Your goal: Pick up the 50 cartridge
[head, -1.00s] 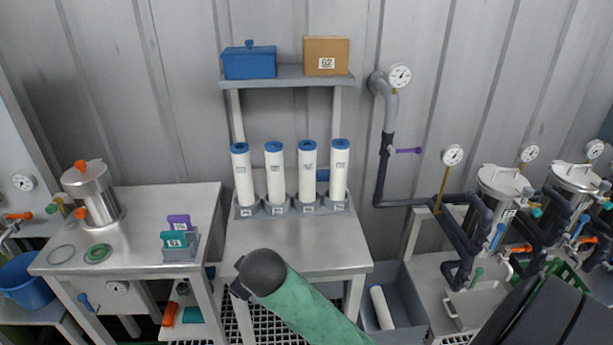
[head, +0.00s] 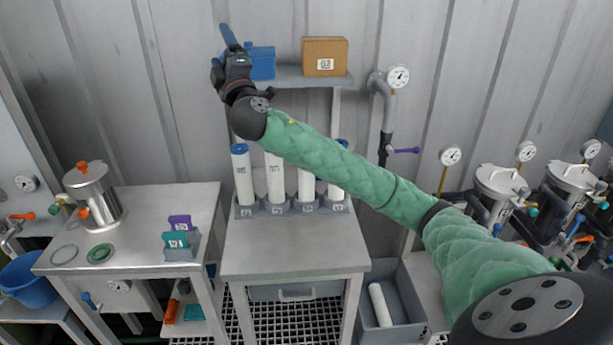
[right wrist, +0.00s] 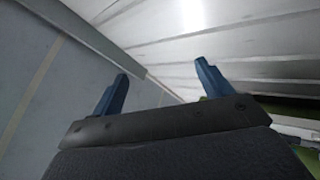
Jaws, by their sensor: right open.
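Several white cartridges with blue caps stand upright in a grey rack (head: 290,211) on the middle table; the leftmost cartridge (head: 242,180) shows fully. My right forearm crosses in front of the others and hides the tops of some. The rack labels are too small to read, so I cannot tell which is the 50 cartridge. My right gripper (head: 229,38) is raised up and left of the rack, by the shelf's left end. In the right wrist view its two blue fingers (right wrist: 162,84) are apart with nothing between them. My left gripper is not in view.
The shelf (head: 310,79) above the rack holds a blue box (head: 263,63) and a brown box (head: 325,57). A grey bin (head: 403,300) at lower right holds a loose white cylinder (head: 380,305). The table front (head: 290,250) is clear. Pipes and gauges stand at right.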

